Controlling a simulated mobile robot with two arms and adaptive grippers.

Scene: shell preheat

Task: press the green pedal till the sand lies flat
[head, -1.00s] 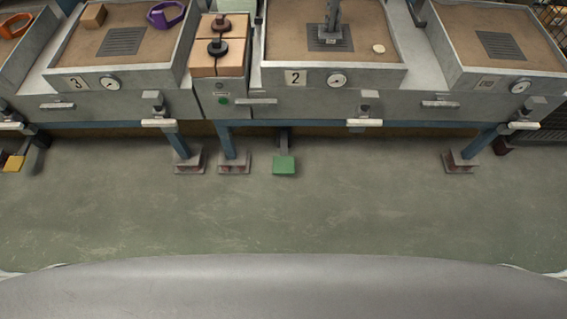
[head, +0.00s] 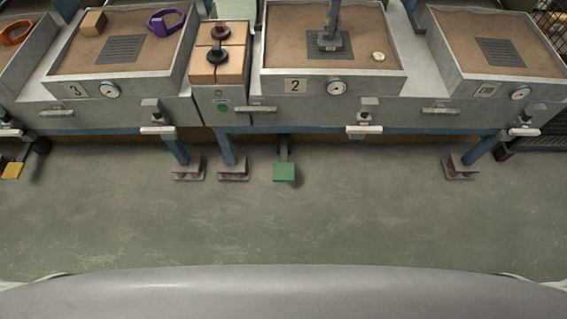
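The green pedal (head: 284,172) sits low at the floor under the bench, on a dark arm below the left part of box 2. Nothing touches it. The sand (head: 290,42) fills the box marked 2 (head: 335,84) above and to the right of the pedal. A grey metal piece (head: 331,38) stands on a dark grate in that sand, with a small pale disc (head: 378,56) to its right. The sand looks mostly even, but fine relief is too small to tell. Neither of my grippers is in view.
Box 3 (head: 109,89) at left holds a tan block (head: 93,23) and a purple ring (head: 165,22). Another sand box (head: 500,55) stands at right. A yellow pedal (head: 12,171) is at far left. Bench feet (head: 460,168) flank the green pedal. The floor (head: 330,225) in front is clear.

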